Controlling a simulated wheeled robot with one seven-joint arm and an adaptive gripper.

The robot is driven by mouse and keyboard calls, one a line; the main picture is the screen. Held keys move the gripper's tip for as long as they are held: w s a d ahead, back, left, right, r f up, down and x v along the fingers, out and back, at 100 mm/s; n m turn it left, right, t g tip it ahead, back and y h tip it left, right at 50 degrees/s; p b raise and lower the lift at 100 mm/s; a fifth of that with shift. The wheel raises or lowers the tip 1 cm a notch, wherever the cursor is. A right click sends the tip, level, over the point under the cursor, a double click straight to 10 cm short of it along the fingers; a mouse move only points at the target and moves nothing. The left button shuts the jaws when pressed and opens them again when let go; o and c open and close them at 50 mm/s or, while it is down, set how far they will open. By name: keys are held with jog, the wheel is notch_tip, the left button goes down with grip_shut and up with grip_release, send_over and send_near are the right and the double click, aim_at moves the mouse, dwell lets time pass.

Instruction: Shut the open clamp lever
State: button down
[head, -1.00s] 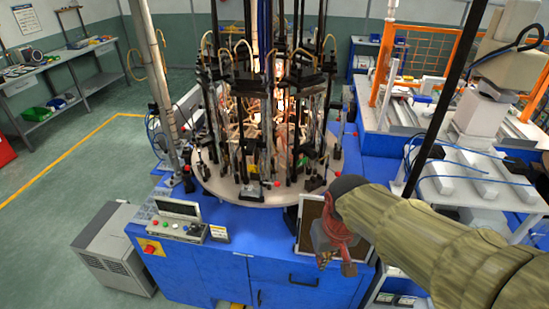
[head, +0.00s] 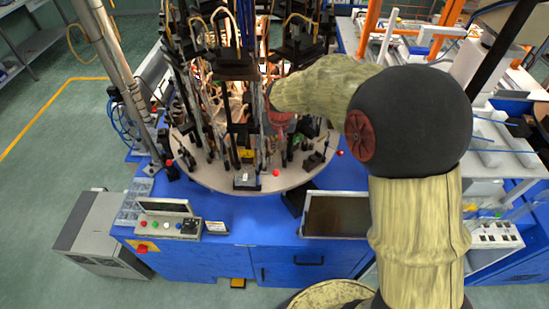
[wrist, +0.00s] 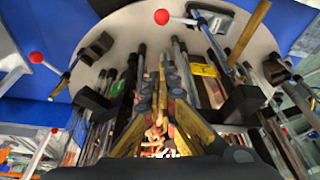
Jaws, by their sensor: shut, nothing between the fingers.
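One red knob (head: 276,173) is at the front rim and another red knob (head: 340,153) sticks out past the right rim. I cannot tell surely which lever is open. My gripper (wrist: 170,75) is shut and empty, over the plate among the fixtures. In the head view my arm partly hides it.
Tall dark rods, hoses and burners crowd the plate's middle, close around my gripper. A blue cabinet (head: 225,262) carries the plate. A control box (head: 165,226) sits at its front left and a framed panel (head: 335,216) at its front right. Green floor is free at left.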

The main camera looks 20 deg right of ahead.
jog(key=shift+f, duration=0.1)
notch_tip(320, 180, down, 9)
jog(key=shift+s+p, duration=0.4)
dwell(0.5)
jog(key=shift+s+a+r, duration=0.1)
jog(key=shift+r, duration=0.1)
